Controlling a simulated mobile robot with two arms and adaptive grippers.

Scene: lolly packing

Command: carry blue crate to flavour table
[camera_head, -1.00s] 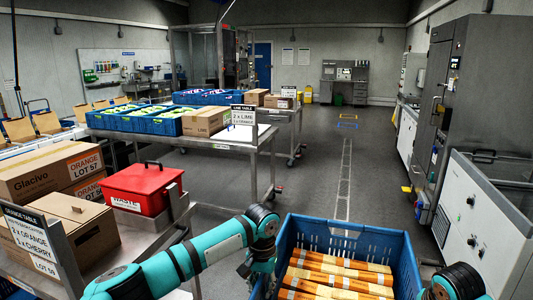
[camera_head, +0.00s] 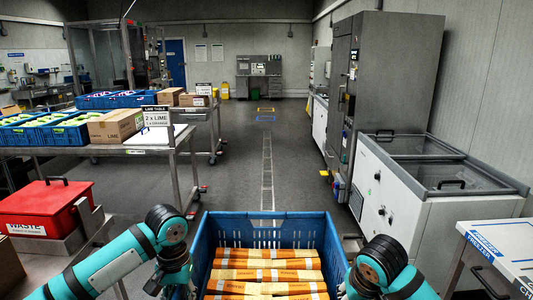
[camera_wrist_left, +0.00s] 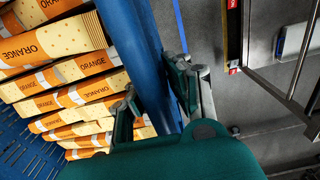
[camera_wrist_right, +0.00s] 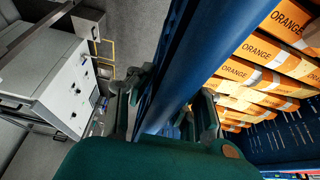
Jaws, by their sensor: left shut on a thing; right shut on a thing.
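The blue crate (camera_head: 330,240) is held in front of me at the bottom of the head view, with several orange-labelled lolly boxes (camera_head: 265,272) lying inside it. My left gripper (camera_wrist_left: 155,95) is shut on the crate's left wall, one finger inside and one outside. My right gripper (camera_wrist_right: 165,105) is shut on the crate's right wall in the same way. Both gripper tips are largely hidden by my arms in the head view. The lime table (camera_head: 160,148), with its "2 x LIME" sign (camera_head: 157,116), stands ahead on the left.
A red waste bin (camera_head: 45,208) stands on a table close on the left. A chest freezer (camera_head: 440,200) and tall steel cabinet (camera_head: 385,90) line the right. A white-topped table (camera_head: 510,250) is at the near right. The floor aisle (camera_head: 267,170) ahead is clear.

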